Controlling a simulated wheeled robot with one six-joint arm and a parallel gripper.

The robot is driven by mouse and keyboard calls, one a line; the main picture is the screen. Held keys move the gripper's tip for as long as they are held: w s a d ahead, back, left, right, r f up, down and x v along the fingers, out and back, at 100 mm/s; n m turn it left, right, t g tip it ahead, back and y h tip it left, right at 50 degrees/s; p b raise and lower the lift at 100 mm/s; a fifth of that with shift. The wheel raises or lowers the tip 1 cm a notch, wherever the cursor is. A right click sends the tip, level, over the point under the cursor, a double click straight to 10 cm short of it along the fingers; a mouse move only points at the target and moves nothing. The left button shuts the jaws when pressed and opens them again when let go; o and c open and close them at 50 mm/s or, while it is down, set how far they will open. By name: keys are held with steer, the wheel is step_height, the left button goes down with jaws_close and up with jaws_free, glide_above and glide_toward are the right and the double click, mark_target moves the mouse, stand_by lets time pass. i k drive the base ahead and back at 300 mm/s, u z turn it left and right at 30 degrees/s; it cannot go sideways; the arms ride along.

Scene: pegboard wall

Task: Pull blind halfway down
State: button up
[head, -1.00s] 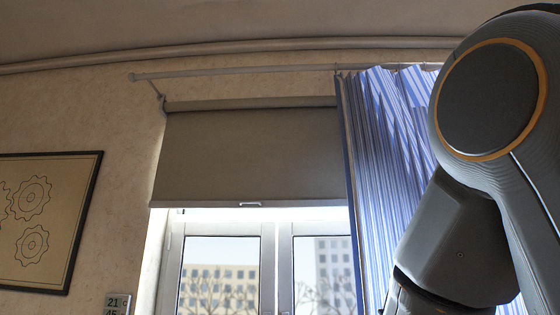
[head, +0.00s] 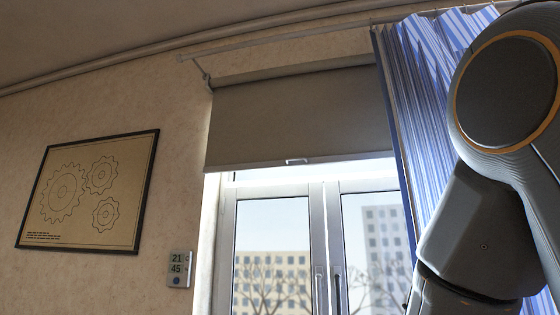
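The grey-brown roller blind (head: 300,115) hangs over the upper part of the window in the head view. Its bottom bar carries a small light pull handle (head: 297,161) near the middle. The window (head: 322,240) below it is uncovered, with two light-framed panes and handles at the centre. My arm fills the right side of the view, and my gripper is out of frame. Nothing is seen touching the blind or its handle.
A blue striped curtain (head: 430,100) hangs at the right of the blind, partly behind my arm. A curtain rod (head: 270,40) runs above. A framed gear picture (head: 90,192) and a small wall display (head: 179,269) are on the wall at left.

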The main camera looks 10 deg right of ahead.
mark_target(338, 116)
steer(key=u, duration=1.65)
steer(key=k, duration=1)
steer(key=z, duration=1.2)
steer(key=i, duration=1)
steer(key=u, duration=0.05)
